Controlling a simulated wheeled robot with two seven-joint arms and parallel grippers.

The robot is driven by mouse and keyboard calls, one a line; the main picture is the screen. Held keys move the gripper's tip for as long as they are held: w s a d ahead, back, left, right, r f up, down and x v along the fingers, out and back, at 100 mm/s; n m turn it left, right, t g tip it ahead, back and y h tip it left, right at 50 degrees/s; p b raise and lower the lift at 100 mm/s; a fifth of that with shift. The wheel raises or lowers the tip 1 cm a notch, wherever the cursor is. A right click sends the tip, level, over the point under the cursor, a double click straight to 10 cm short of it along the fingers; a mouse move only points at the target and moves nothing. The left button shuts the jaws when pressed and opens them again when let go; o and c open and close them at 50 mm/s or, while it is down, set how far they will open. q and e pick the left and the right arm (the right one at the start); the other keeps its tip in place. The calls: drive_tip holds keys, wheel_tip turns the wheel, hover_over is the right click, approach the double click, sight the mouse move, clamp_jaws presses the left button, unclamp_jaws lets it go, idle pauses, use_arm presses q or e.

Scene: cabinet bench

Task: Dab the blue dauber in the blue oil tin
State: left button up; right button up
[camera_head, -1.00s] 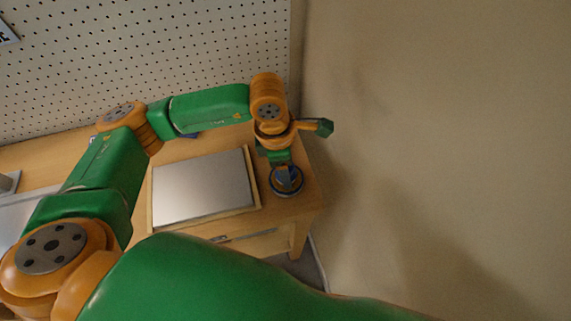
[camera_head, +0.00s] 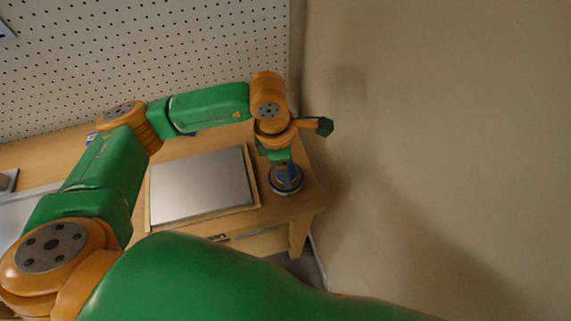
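The blue oil tin (camera_head: 287,190) is a round container with a blue rim, on the right end of the wooden bench. My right gripper (camera_head: 281,163) points down directly above it. A blue piece, which looks like the blue dauber (camera_head: 284,173), runs from between the fingers down to the tin's opening. The gripper looks shut on it. The fingertips and the dauber's lower end are small and partly hidden, so I cannot tell how deep it sits in the tin. My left gripper is not in view.
A grey metal panel with a wooden border (camera_head: 202,186) lies on the bench left of the tin. A pegboard (camera_head: 150,50) stands behind, and a bare wall (camera_head: 440,140) is at the right. The bench's right edge (camera_head: 314,192) is close to the tin.

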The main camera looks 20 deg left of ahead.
use_arm(q)
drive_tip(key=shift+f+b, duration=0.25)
drive_tip(key=shift+b, duration=0.25)
use_arm(e)
drive_tip(key=shift+f, duration=0.5)
idle(0.8)
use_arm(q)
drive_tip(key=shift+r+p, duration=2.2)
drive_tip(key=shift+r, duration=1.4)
use_arm(e)
wheel_tip(320, 180, up, 4)
drive_tip(key=shift+r, duration=0.1)
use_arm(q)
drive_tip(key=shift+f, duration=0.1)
use_arm(e)
drive_tip(key=shift+s, duration=0.1)
